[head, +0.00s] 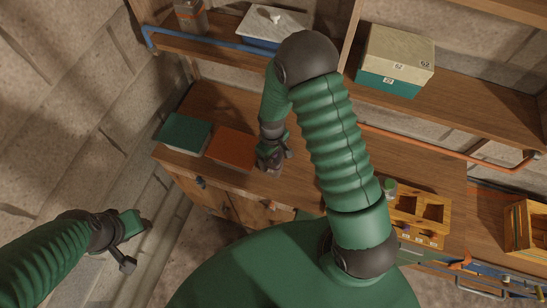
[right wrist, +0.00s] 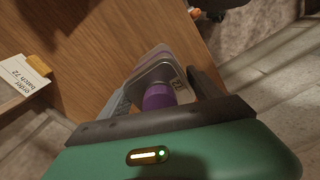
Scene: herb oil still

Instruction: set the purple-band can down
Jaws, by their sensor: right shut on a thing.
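The purple-band can (right wrist: 158,92) shows in the right wrist view as a grey metallic body with a purple part and a small pale label. My right gripper (right wrist: 165,95) is shut on it, with dark fingers on either side. The wooden counter shows beyond the can; I cannot tell whether its base touches the wood. In the head view, my right gripper (head: 270,162) is low over the counter (head: 335,190), just right of a flat orange square (head: 231,147); the can is mostly hidden there. My left gripper (head: 142,226) is at the lower left, away from the counter, fingers unclear.
A flat green square (head: 184,134) lies left of the orange one. A wooden rack (head: 425,212) and another wooden crate (head: 525,228) stand at the right. A white and teal box (head: 395,62) sits on the shelf above. A printed card (right wrist: 22,80) shows at the left.

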